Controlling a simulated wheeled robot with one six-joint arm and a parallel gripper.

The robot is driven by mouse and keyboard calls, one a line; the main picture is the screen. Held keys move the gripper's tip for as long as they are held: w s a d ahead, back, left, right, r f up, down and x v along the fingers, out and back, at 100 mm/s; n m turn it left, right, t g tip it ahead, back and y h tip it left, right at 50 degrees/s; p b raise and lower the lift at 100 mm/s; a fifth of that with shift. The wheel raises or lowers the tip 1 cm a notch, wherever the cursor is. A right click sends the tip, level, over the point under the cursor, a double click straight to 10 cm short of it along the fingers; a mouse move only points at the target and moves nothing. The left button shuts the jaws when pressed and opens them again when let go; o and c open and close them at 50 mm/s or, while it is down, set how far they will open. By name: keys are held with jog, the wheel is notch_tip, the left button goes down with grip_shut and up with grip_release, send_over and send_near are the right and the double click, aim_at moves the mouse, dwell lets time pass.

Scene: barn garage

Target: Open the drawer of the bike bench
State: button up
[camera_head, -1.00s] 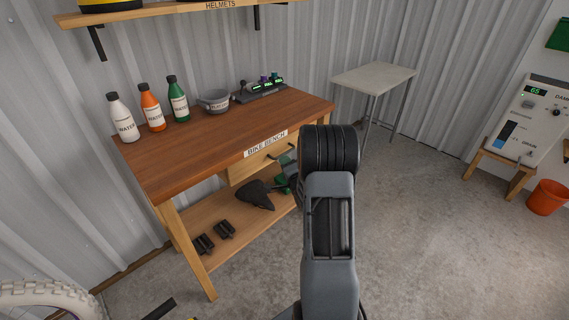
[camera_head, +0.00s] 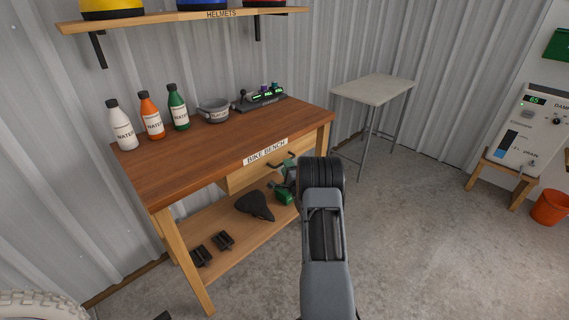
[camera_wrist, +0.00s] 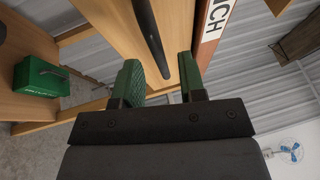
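The bike bench (camera_head: 205,150) has a brown wooden top and a "BIKE BENCH" label on its front edge. Its light wood drawer (camera_head: 240,180) sits under the top and looks shut. A dark bar handle (camera_head: 283,158) is on the drawer front. My gripper (camera_head: 289,170) is beside the handle, partly hidden by my arm. In the wrist view, my gripper (camera_wrist: 160,78) is open, with green finger pads apart. The handle (camera_wrist: 150,35) runs into the gap between the fingers in the picture. I cannot tell whether a finger touches it.
Bottles (camera_head: 152,116), a bowl (camera_head: 213,110) and a dark device (camera_head: 258,98) stand on the bench top. A saddle (camera_head: 255,205), pedals (camera_head: 222,240) and a green box (camera_wrist: 40,77) lie on the lower shelf. A pale side table (camera_head: 375,88) stands right; the floor there is clear.

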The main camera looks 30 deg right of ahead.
jog(key=shift+x, duration=1.55)
grip_shut()
